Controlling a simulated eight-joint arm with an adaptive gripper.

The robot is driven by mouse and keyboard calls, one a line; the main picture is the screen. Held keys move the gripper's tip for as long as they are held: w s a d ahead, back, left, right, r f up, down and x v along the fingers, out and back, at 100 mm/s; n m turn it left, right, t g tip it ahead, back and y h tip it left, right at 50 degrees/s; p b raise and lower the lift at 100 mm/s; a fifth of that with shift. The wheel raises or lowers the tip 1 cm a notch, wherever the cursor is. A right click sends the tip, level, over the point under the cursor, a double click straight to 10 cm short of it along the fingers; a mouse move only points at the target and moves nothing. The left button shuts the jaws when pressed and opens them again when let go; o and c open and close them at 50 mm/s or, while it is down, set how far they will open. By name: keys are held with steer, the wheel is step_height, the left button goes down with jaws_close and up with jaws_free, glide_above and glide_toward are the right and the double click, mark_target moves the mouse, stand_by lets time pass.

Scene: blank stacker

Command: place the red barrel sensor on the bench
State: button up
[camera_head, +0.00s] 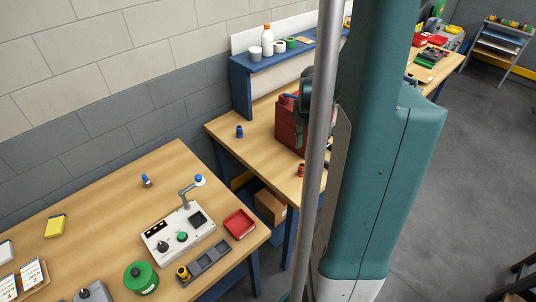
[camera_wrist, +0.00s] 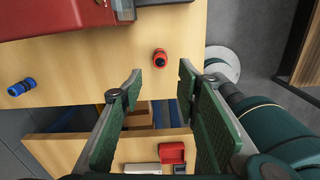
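The red barrel sensor (camera_head: 301,170) stands on the wooden bench top (camera_head: 262,145) near its front edge, partly beside my column in the head view. In the wrist view the red sensor (camera_wrist: 160,58) shows its dark end, on bare wood (camera_wrist: 118,62). My gripper (camera_wrist: 160,76) is open, with its green-padded fingers wide apart and nothing between them. In the wrist view the sensor appears just beyond the gap between the fingertips; the height between them cannot be told. In the head view my gripper is not clearly visible.
A red machine (camera_head: 288,130) stands close behind the sensor; it also shows in the wrist view (camera_wrist: 50,15). The nearer table holds a control box (camera_head: 160,236), a red tray (camera_head: 239,224) and a green roll (camera_head: 141,277).

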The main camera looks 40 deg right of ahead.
steer(key=shift+a, duration=0.1)
steer(key=w+a+r+m+t, duration=0.1)
steer(key=w+a+r+m, duration=0.2)
steer(key=a, duration=0.4)
steer(key=a+r+m+t+h, duration=0.1)
steer(key=a+r+m, duration=0.1)
steer(key=a+r, duration=0.4)
steer(key=w+a+r+m+t, duration=0.1)
steer(key=w+a+r+m, duration=0.15)
steer(key=a, duration=0.55)
steer(key=s+a+r+m+t, duration=0.2)
steer(key=s+a+r+m, duration=0.1)
steer(key=a, duration=0.8)
steer(key=s+a+r+m+t+y, duration=0.1)
steer(key=s+a+r+m, duration=0.3)
steer(key=a, duration=0.6)
steer(key=shift+s+a+m+t, duration=0.35)
steer(key=shift+m+t, duration=0.25)
steer(key=shift+m, duration=0.55)
